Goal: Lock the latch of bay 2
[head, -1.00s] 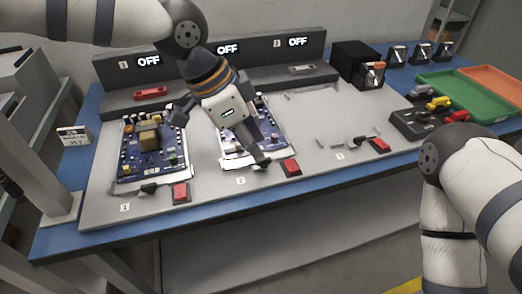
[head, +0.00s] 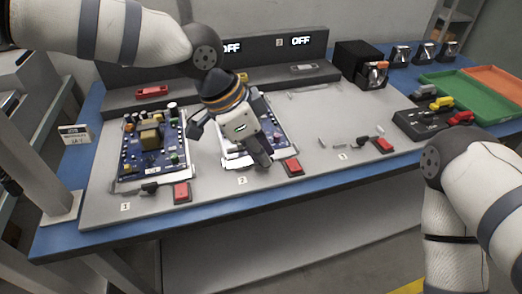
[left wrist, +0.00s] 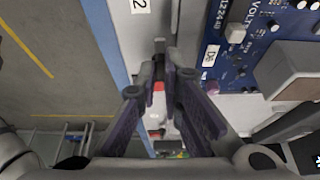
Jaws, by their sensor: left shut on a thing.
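Bay 2 holds a blue circuit board (head: 274,122), partly hidden behind my left arm; its edge also shows in the left wrist view (left wrist: 233,62). My left gripper (head: 263,163) is at the front edge of this board, left of bay 2's red button (head: 292,166). In the left wrist view, my left gripper (left wrist: 166,62) is closed on the small dark latch of bay 2 (left wrist: 159,44), beside the board's corner. The fingers hide most of the latch, and I cannot tell its exact angle. My right arm is at the right, its gripper out of view.
Bay 1 at the left holds another board (head: 152,142), with a dark latch (head: 150,188) and red button (head: 181,192) in front. Bay 3 is without a board. A black box (head: 357,64), a green tray (head: 462,98) and small parts stand at the right.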

